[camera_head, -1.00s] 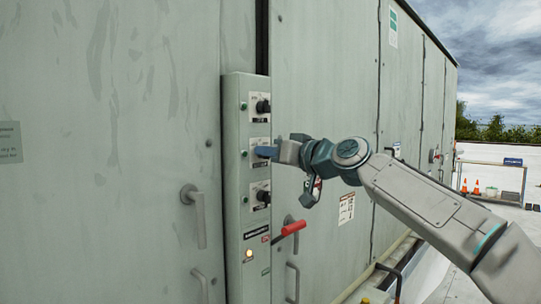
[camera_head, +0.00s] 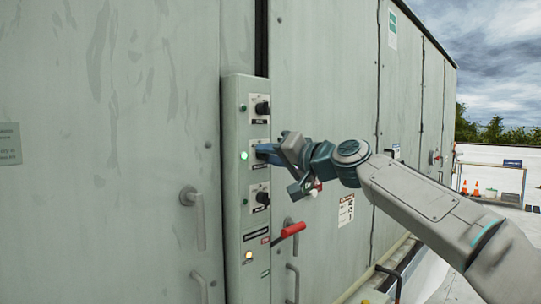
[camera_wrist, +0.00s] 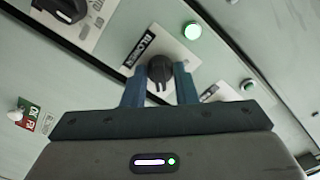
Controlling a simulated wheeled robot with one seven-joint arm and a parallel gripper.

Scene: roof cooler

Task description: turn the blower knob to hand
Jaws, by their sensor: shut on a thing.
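The blower knob (camera_wrist: 159,69) is a black round knob on a white plate marked BLOWER (camera_wrist: 139,50) in the wrist view. The blue fingers of my gripper (camera_wrist: 160,85) stand on both sides of it and are shut on it. In the head view my gripper (camera_head: 266,152) reaches the middle plate of the grey control panel (camera_head: 233,220) from the right and hides the knob. The gripper looks rolled over. A green lamp (camera_head: 244,155) beside this plate is lit; it also glows in the wrist view (camera_wrist: 193,30).
Another black knob (camera_head: 262,108) sits above and one (camera_head: 262,198) below on the same panel. A yellow lamp (camera_head: 249,255) glows lower down. A red-gripped lever (camera_head: 293,229) juts out below my wrist. Door handles (camera_head: 194,215) stick out left of the panel.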

